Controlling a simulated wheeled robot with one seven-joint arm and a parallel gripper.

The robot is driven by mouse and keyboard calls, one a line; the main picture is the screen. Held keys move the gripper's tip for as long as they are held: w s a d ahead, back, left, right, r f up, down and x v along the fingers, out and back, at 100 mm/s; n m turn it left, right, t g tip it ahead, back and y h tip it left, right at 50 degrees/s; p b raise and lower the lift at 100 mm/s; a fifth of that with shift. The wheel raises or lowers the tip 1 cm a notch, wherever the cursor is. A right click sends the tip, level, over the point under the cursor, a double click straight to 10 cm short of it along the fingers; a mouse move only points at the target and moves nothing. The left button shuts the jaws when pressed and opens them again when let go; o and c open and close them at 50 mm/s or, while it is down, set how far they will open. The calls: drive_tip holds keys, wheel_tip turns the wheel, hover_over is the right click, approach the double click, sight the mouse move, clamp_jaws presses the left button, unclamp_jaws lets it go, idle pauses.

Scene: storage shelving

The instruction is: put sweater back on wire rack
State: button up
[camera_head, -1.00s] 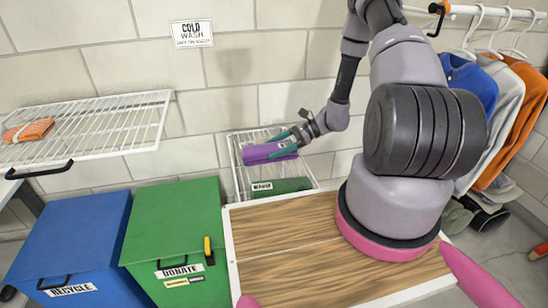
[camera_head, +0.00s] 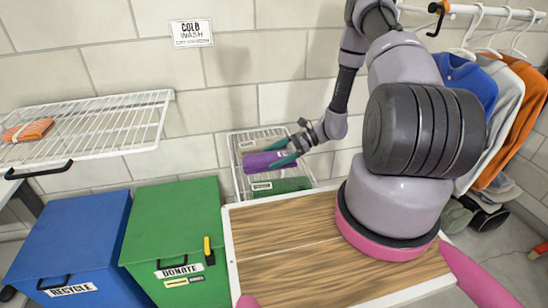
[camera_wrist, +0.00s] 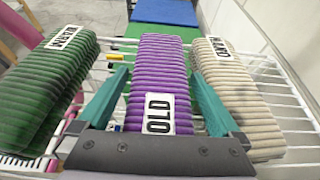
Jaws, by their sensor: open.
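The purple folded sweater (camera_head: 262,162) lies on the small white wire rack (camera_head: 237,178) by the wall. In the wrist view the purple sweater (camera_wrist: 160,75) lies between a green folded sweater (camera_wrist: 40,95) on the left and a beige one (camera_wrist: 232,90) on the right. Its white tag is partly hidden and reads "OLD". My gripper (camera_head: 281,152) is at the purple sweater, jaws open. In the wrist view the teal fingers of my gripper (camera_wrist: 157,66) stand along both sides of it; whether they touch it is unclear.
A green donate bin (camera_head: 175,225) and a blue recycle bin (camera_head: 70,240) stand at left. A wire shelf (camera_head: 100,125) with an orange folded item (camera_head: 28,130) is above them. A wooden tabletop (camera_head: 290,250) is in front. Clothes hang at right.

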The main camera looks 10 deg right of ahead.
drive_tip(key=v, duration=1.2)
drive_tip(key=shift+r, duration=0.2)
drive_tip(key=s+a+r+n+h, duration=0.1)
drive_tip(key=a+r+n+h, duration=0.2)
drive_tip(key=r, duration=0.9)
drive_tip(key=s+r+n+h, duration=0.2)
drive_tip(key=r+n+h, duration=0.25)
drive_tip(key=r, duration=0.85)
drive_tip(key=s+a+r+n+t+h, duration=0.2)
drive_tip(key=s+r+n+t+h, duration=0.2)
drive_tip(key=s+r, duration=1.2)
wheel_tip(320, 180, up, 3)
drive_tip(key=n+t, duration=0.2)
drive_tip(key=t, duration=0.1)
drive_tip(key=shift+s+a+f, duration=0.15)
drive_tip(key=shift+s+f, duration=0.05)
drive_tip(key=shift+f, duration=0.05)
drive_tip(key=shift+n, duration=0.25)
